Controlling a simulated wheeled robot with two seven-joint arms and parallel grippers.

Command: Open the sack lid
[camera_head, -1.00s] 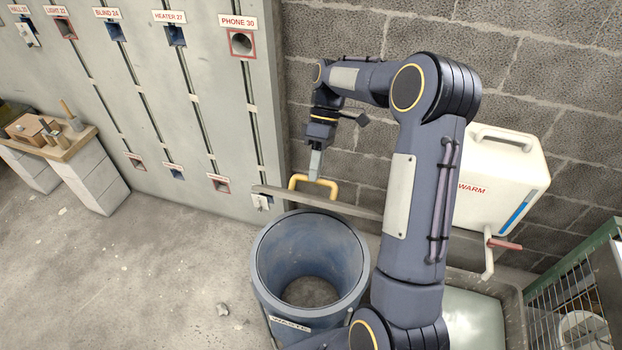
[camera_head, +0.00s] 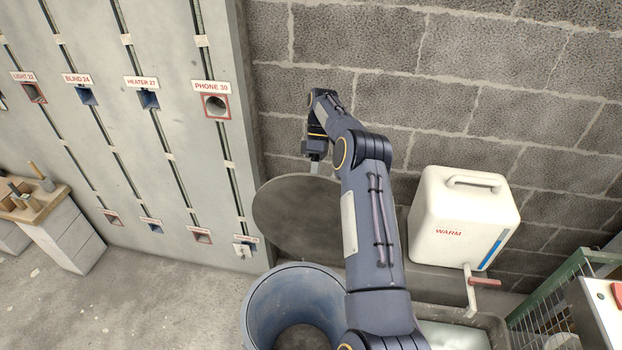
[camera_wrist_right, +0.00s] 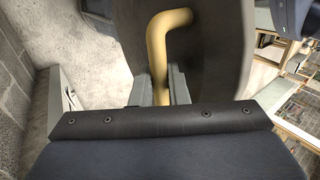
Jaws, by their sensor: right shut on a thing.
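The sack lid (camera_head: 300,218) is a dark grey disc, tilted up behind the blue round bin (camera_head: 262,305), with a broad face towards the head camera. The bin's mouth is uncovered. My right gripper (camera_head: 314,168) is at the lid's upper edge, partly behind it. In the right wrist view the gripper (camera_wrist_right: 160,92) is shut on the yellow bent handle (camera_wrist_right: 160,48), which stands out from the lid (camera_wrist_right: 212,60). The handle is hidden behind the lid in the head view. My right arm covers the lid's right edge and part of the bin. My left gripper is not in view.
A block wall (camera_head: 350,45) stands close behind the lid. A white WARM tank (camera_head: 462,215) with a tap is to the right, above a trough. A green wire cage (camera_head: 550,305) is at the far right. A labelled panel (camera_head: 180,205) and a wooden bench (camera_head: 38,205) are left.

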